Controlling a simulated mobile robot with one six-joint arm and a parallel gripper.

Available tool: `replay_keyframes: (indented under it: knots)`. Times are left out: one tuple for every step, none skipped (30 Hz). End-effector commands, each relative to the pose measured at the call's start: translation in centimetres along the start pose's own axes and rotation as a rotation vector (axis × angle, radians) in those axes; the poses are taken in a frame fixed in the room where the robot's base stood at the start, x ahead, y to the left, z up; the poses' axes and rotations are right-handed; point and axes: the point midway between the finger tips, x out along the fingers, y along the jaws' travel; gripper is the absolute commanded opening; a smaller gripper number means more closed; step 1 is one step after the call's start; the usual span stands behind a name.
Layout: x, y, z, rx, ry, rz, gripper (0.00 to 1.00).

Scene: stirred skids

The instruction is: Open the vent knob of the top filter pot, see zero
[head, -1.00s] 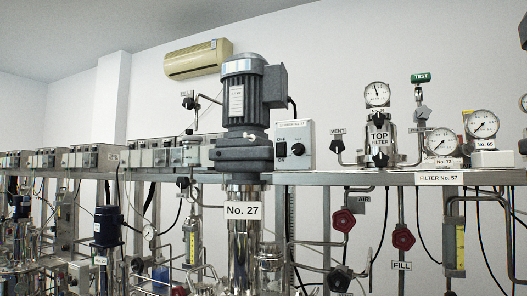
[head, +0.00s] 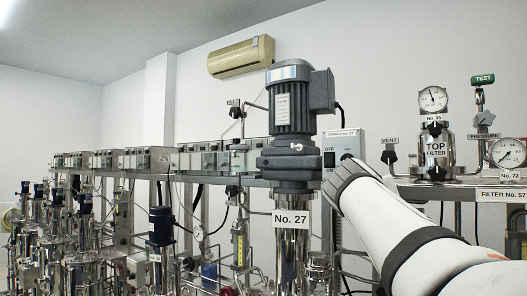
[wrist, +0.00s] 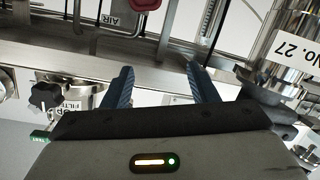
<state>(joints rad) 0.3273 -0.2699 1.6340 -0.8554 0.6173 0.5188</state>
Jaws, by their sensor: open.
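The top filter pot (head: 436,150) is a shiny steel pot with a TOP FILTER label, standing on the shelf at the right of the head view. The dark vent knob (head: 389,157) is on its left, below the VENT label. A round gauge (head: 433,99) sits above the pot; its needle points up and left, and the value is too small to read. In the wrist view my gripper (wrist: 161,82) is open, with nothing between its blue fingers. A dark knob (wrist: 44,95) shows left of them, by a FILTER label. I cannot tell which knob it is.
The No. 27 stirrer motor (head: 292,115) stands left of the pot, with a switch box (head: 343,147) behind. A second gauge (head: 508,153) is at the right. Red handwheels (wrist: 147,4) and pipes hang below the shelf.

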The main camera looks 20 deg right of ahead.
Motion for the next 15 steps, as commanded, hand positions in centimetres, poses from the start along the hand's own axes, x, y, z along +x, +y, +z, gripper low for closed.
replay_keyframes:
  knots:
    - [-0.1, 1.9, -2.7, 0.011, 0.051, 0.041, 0.53]
    - [-0.2, 2.8, -3.9, 0.015, 0.078, 0.062, 0.53]
    - [-0.4, 3.7, -5.3, 0.02, 0.108, 0.084, 0.53]
    - [-0.5, 4.3, -6.0, 0.023, 0.126, 0.097, 0.53]
    - [-0.6, 4.8, -6.7, 0.026, 0.142, 0.109, 0.53]
    - [-0.7, 5.3, -7.4, 0.028, 0.156, 0.12, 0.53]
    - [-0.6, 5.6, -7.7, 0.028, 0.165, 0.127, 0.53]
    - [-0.5, 5.8, -8.0, 0.029, 0.17, 0.13, 0.53]
    - [-0.2, 6.0, -8.3, 0.03, 0.173, 0.133, 0.53]
    - [0.1, 6.0, -8.4, 0.03, 0.174, 0.134, 0.53]
    - [0.5, 6.1, -8.5, 0.03, 0.173, 0.134, 0.53]
    - [1.1, 6.2, -8.6, 0.029, 0.173, 0.135, 0.53]
    - [1.6, 6.3, -8.6, 0.028, 0.172, 0.134, 0.53]
    - [2.1, 6.4, -8.7, 0.028, 0.171, 0.134, 0.53]
    - [2.7, 6.5, -8.9, 0.028, 0.172, 0.134, 0.53]
